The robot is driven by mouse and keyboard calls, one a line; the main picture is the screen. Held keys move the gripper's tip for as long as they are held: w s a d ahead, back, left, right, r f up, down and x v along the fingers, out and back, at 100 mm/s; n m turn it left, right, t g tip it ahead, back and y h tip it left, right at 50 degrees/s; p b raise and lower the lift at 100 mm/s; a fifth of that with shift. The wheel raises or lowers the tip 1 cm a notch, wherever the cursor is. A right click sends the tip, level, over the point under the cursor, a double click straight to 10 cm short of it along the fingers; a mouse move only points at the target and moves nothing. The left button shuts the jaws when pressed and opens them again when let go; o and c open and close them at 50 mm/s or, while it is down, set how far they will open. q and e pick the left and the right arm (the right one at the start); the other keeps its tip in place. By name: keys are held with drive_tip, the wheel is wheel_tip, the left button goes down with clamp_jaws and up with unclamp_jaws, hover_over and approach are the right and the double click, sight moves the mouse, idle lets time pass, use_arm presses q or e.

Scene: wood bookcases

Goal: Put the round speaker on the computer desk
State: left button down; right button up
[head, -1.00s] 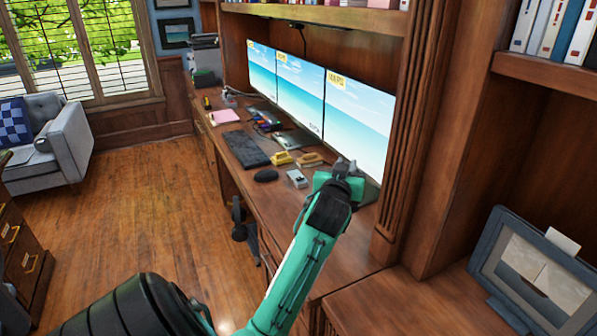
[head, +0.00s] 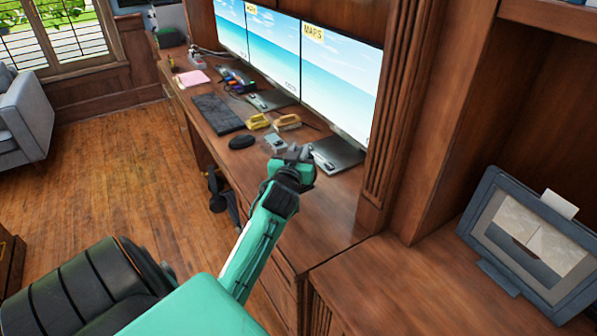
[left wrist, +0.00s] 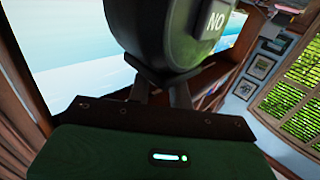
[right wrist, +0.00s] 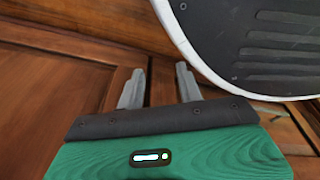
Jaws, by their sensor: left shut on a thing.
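The round speaker (left wrist: 165,35) is a dark rounded body with a light "NO" label in the left wrist view. My left gripper (head: 291,154) is shut on it, and the fingers reach its underside in that wrist view. In the head view the gripper is over the computer desk (head: 318,208), near the right monitor's stand. The speaker is mostly hidden there, and I cannot tell whether it touches the desktop. My right gripper (right wrist: 160,88) is open and empty in front of wood panels.
Three monitors (head: 340,75) line the desk's back. A keyboard (head: 217,113), a mouse (head: 241,142), yellow items (head: 287,122) and a small grey box (head: 273,144) lie left of the gripper. Bare desktop lies to its right. A picture frame (head: 530,240) stands farther right.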

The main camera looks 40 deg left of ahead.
sight(305, 188)
use_arm(q)
wheel_tip(305, 188, down, 2)
drive_tip(key=shift+f, duration=0.1)
wheel_tip(305, 188, down, 4)
drive_tip(key=shift+f+b, duration=0.1)
drive_tip(key=shift+b, duration=0.2)
use_arm(e)
drive_tip(key=shift+w+a+r, duration=0.4)
drive_tip(key=shift+a+r, duration=0.1)
drive_tip(key=shift+r, duration=0.1)
use_arm(q)
drive_tip(key=shift+f, duration=0.15)
use_arm(e)
drive_tip(key=shift+f, duration=0.1)
use_arm(q)
drive_tip(key=c, duration=1.3)
unclamp_jaws()
drive_tip(key=shift+o, duration=0.2)
use_arm(e)
drive_tip(key=shift+w+r, duration=0.3)
drive_tip(key=shift+w, duration=0.35)
